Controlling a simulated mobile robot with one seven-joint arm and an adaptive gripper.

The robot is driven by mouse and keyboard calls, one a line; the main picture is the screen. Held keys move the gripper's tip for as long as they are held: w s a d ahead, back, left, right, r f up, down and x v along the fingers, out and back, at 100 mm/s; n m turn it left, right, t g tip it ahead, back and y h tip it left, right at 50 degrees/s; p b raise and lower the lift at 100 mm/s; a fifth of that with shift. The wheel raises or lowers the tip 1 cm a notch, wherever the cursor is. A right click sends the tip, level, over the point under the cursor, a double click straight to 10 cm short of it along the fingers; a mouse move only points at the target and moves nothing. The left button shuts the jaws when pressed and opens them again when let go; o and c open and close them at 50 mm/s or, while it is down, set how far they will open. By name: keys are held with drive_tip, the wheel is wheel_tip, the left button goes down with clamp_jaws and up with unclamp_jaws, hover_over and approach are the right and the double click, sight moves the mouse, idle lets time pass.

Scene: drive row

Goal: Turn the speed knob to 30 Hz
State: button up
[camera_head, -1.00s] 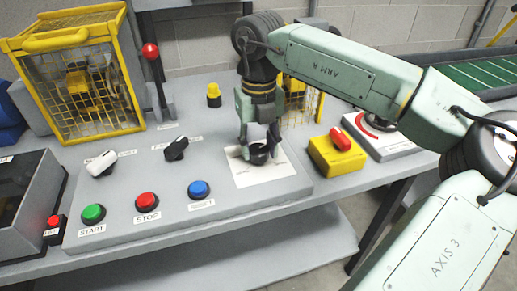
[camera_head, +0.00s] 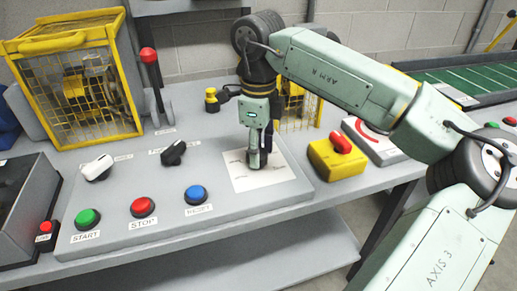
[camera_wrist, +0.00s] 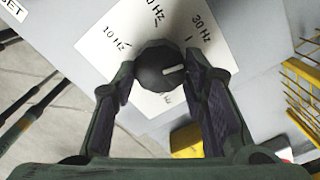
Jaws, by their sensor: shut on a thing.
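The speed knob is a dark round knob with a white pointer line (camera_wrist: 160,68), on a white dial card (camera_head: 280,174) on the grey panel. In the wrist view "10 Hz" is printed left of it and "30 Hz" at its upper right. A label above is cut off by the frame edge; one below is partly hidden. The pointer line points right and slightly up, clockwise of the 30 Hz tick. My gripper (camera_wrist: 163,78) is shut on the knob, one finger on each side. In the head view my gripper (camera_head: 257,162) points down and hides most of the knob.
A yellow box with a red knob (camera_head: 337,154) stands close right. Green (camera_head: 88,219), red (camera_head: 143,207) and blue (camera_head: 196,195) buttons sit to the left, with a black selector (camera_head: 173,152) and a white one (camera_head: 97,167). A yellow cage (camera_head: 82,90) stands behind left.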

drive_tip(key=shift+n, duration=1.3)
drive_tip(key=o, duration=1.2)
drive_tip(key=shift+c, duration=0.2)
drive_tip(key=shift+r, duration=0.15)
wheel_tip(320, 180, up, 12)
